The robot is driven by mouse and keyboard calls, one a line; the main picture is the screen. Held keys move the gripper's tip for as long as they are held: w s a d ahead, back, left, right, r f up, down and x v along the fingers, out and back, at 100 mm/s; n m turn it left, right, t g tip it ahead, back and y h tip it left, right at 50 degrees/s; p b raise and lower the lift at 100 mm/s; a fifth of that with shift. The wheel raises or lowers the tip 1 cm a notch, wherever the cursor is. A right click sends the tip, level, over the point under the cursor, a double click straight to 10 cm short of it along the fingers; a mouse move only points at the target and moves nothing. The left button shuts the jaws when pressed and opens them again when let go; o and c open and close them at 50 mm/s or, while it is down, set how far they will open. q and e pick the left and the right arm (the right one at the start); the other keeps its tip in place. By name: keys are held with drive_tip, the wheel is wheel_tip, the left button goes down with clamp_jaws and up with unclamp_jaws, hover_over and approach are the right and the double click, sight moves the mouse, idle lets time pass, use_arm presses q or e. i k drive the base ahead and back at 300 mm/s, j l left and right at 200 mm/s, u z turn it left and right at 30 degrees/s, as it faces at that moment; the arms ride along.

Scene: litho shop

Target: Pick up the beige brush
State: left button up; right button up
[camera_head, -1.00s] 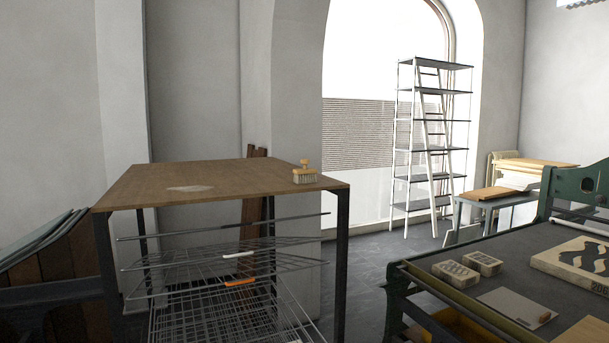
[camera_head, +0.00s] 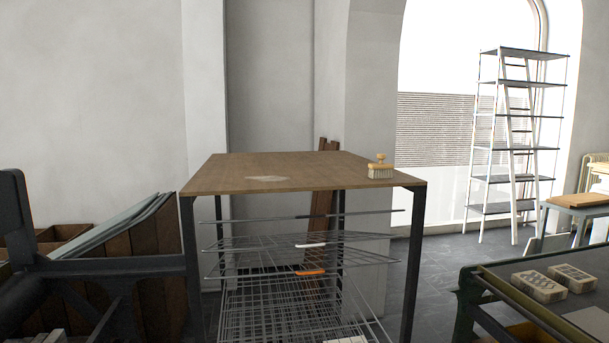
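The beige brush (camera_head: 380,168) stands on the right part of the brown wooden top (camera_head: 310,174) of a drying rack. It has a knob-like handle on top and pale bristles below. It sits close to the right front edge, upright, with nothing touching it from above. Neither of my grippers shows in the head view.
Wire shelves (camera_head: 300,285) with a white and an orange item fill the rack below the top. Wooden bins and dark machine arms (camera_head: 120,266) stand at the left. A press bed with two blocks (camera_head: 538,286) is at the right. Grey floor (camera_head: 437,262) lies between.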

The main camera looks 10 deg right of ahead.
sight(379, 170)
drive_tip(key=i+l+z, duration=0.15)
drive_tip(key=i+l, duration=0.45)
drive_tip(key=i+l+z, duration=0.2)
drive_tip(key=i+l, duration=0.3)
drive_tip(key=i, duration=0.25)
